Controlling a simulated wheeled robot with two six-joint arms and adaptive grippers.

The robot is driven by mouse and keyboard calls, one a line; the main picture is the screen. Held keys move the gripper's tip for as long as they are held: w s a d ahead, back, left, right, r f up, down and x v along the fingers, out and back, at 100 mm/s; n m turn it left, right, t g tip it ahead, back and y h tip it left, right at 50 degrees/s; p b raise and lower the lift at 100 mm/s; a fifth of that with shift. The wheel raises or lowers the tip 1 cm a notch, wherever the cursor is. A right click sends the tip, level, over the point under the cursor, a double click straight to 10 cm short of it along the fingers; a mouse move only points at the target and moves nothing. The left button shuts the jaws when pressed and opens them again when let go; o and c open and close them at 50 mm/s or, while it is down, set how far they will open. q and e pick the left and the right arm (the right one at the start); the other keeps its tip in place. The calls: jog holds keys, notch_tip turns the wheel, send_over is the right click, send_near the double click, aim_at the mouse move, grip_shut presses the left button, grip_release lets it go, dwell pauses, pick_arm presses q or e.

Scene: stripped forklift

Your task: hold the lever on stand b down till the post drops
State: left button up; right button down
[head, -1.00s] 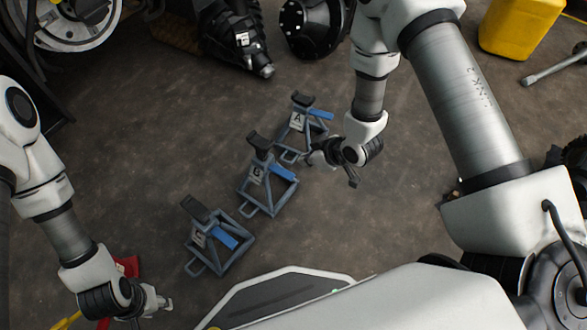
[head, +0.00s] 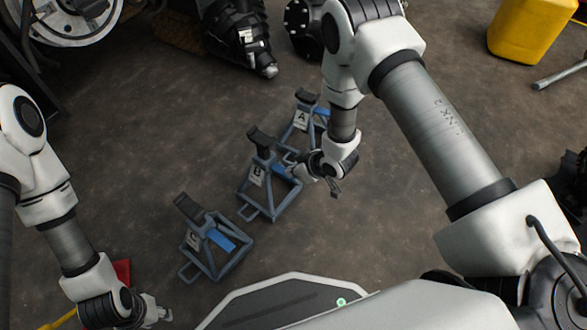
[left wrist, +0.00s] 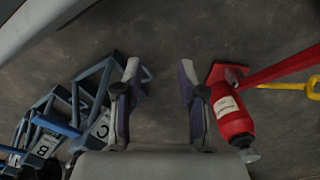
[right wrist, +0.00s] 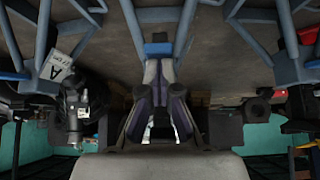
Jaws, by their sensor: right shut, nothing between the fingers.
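Stand B (head: 269,204) is a blue-grey jack stand with a label, a dark post (head: 261,139) standing up from its top and a blue lever (head: 283,172) at its side. My right gripper (head: 292,165) is shut and empty, its fingertips at the lever. In the right wrist view the blue lever end (right wrist: 158,48) shows just beyond the closed fingertips; whether they touch I cannot tell. My left gripper (head: 163,312) is open and empty, low and left of the stands; its spread fingers show in the left wrist view (left wrist: 158,85).
Stand A (head: 300,125) stands behind B, partly hidden by my right arm. Stand C (head: 225,250) stands in front-left. A red extinguisher-like bottle (left wrist: 232,115) lies near my left gripper. A yellow canister (head: 525,30) is at the far right. Bare floor lies right of the stands.

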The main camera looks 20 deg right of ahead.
jog(key=shift+f, duration=0.1)
jog(key=f+t+y, duration=0.2)
jog(key=f+t, duration=0.1)
jog(key=s+f+t+y+b, duration=0.1)
jog(key=shift+d+f, duration=0.2)
jog(key=shift+d, duration=0.15)
dwell(0.4)
jog(key=shift+s+f, duration=0.2)
jog(key=shift+f, duration=0.1)
dwell(1.6)
